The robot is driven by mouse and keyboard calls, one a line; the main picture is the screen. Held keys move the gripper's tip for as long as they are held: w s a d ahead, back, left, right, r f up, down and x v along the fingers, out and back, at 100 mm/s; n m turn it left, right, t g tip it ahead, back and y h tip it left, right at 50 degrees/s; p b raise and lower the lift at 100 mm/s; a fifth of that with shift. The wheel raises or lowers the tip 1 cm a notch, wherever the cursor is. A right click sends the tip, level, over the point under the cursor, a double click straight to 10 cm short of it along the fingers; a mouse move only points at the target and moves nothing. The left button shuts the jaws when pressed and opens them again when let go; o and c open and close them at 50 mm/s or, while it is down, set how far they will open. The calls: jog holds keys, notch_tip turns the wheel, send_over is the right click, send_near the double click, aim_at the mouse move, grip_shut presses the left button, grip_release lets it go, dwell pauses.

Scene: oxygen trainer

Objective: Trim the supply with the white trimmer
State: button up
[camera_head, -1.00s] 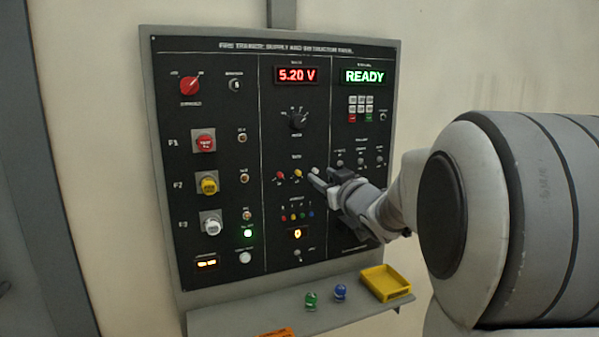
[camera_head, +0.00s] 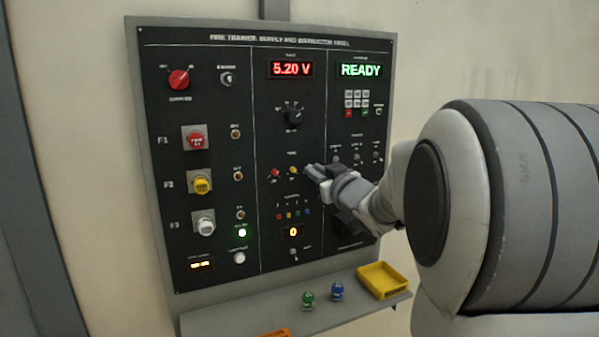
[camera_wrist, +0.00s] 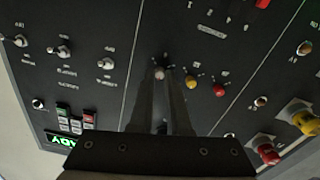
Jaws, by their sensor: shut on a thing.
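The white trimmer (camera_wrist: 159,73) shows in the wrist view as a small pale knob at the tips of my fingers. My gripper (camera_wrist: 158,80) is shut on it, with the two fingers converging at the knob. In the head view my gripper (camera_head: 309,171) reaches the panel from the right and hides the white trimmer. The yellow trimmer (camera_head: 293,170) and the red trimmer (camera_head: 275,173) sit in the same row to its left. The red supply display (camera_head: 291,69) reads 5.20 V.
The panel's green display (camera_head: 361,70) reads READY. A rotary selector (camera_head: 294,117) is above the trimmers. Small toggles (camera_head: 357,158) are to the right of my gripper. A shelf below holds a yellow tray (camera_head: 383,281) and green and blue pieces.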

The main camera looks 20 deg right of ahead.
jog(key=shift+f+n+b, duration=0.1)
jog(key=shift+n+b, duration=0.2)
jog(key=shift+b, duration=0.05)
grip_shut()
jog(key=shift+n+b, duration=1.9)
jog(key=shift+n, duration=1)
jog(key=o, duration=0.7)
grip_release()
jog(key=shift+c, duration=0.2)
jog(key=shift+s, duration=0.1)
